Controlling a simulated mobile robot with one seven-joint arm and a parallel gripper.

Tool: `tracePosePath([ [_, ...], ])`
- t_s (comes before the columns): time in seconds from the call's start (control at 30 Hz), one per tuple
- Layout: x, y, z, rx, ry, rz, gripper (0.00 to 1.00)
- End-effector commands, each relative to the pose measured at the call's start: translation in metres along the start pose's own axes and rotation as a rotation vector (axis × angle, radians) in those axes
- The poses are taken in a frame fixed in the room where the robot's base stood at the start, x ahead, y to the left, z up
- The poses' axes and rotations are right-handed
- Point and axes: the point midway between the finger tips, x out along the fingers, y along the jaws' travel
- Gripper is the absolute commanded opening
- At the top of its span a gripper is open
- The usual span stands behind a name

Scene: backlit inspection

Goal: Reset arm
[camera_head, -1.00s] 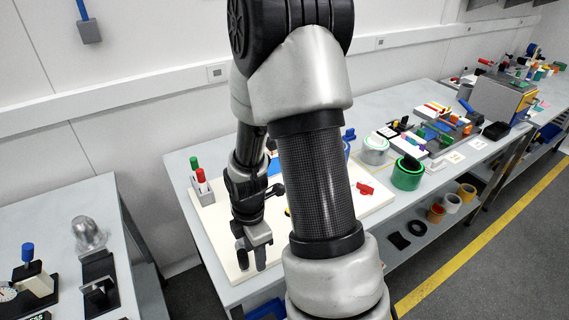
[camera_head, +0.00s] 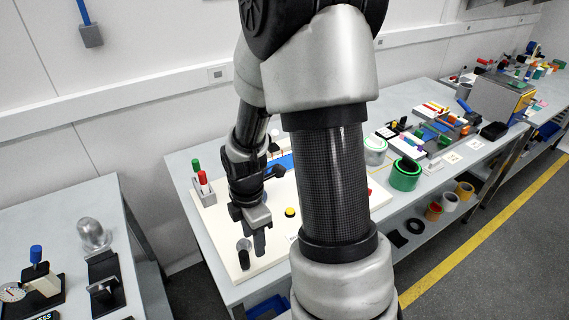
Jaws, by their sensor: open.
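My arm reaches over the workbench from the top of the view, and its large links hide the middle of the bench. My gripper (camera_head: 257,238) points down above the white board (camera_head: 222,232), near its front left part. Its jaws are open, seen nearly edge-on, with nothing visible between them. A small dark upright cylinder (camera_head: 243,260) stands on the board just left of and below the fingertips; it looks apart from them.
A yellow button (camera_head: 290,212) sits right of my gripper. A grey holder (camera_head: 205,193) with red and green pens stands behind left. Green tape (camera_head: 405,175) lies right of my arm. A separate table (camera_head: 60,215) with fixtures is at left, across a gap.

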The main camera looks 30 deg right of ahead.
Motion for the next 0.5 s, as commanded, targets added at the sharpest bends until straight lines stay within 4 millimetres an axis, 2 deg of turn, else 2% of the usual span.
tracePosePath([
  [0.13, -0.0083, 0.0, 0.0004, 0.001, 0.0, 0.001, 0.44],
  [0.5, -0.0091, -0.0002, 0.0001, 0.0, 0.0, 0.0, 0.44],
])
